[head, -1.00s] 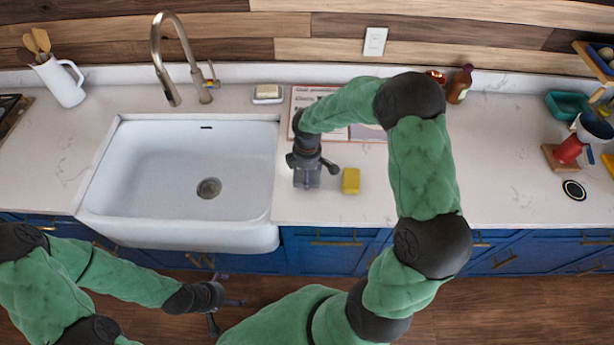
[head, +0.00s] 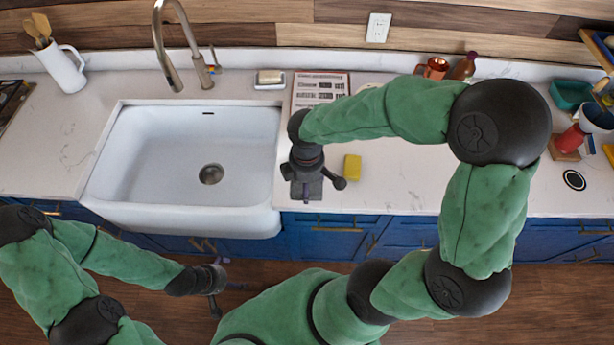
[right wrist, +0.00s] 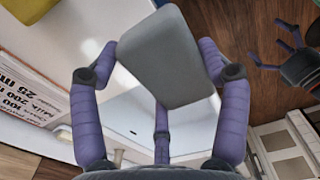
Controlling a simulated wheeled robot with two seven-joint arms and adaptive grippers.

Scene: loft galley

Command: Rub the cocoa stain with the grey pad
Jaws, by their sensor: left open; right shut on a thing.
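The grey pad (head: 312,189) is held by my right gripper (head: 306,178), at the counter's front edge just right of the sink. In the right wrist view the grey pad (right wrist: 165,58) sits between the purple fingers of my right gripper (right wrist: 160,70), which are shut on it. I cannot tell whether the pad touches the counter. I make out no cocoa stain in either view; my right arm hides part of the counter. My left gripper (head: 220,288) is open and empty, low in front of the cabinets and over the floor.
A yellow sponge (head: 352,168) lies just right of my right gripper. The white sink (head: 140,160) is to the left. A printed sheet (head: 316,87), soap dish (head: 269,80) and copper mug (head: 433,68) stand behind. A red-based item (head: 570,139) stands at the right.

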